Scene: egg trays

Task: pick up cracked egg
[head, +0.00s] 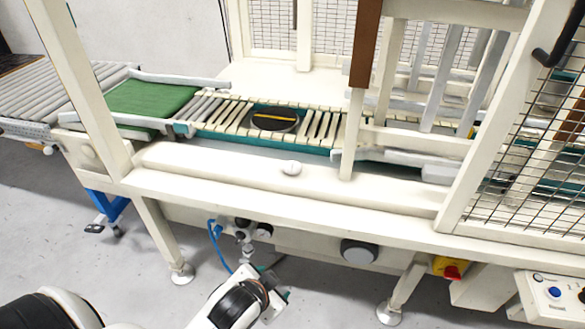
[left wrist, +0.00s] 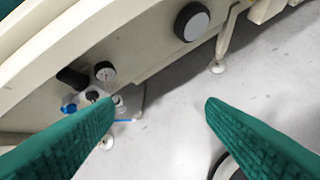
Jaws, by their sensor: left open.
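The egg does not show in the left wrist view. My right gripper is not in view.
Gauges and a blue hose (head: 218,240) hang under the frame. Grey floor lies below.

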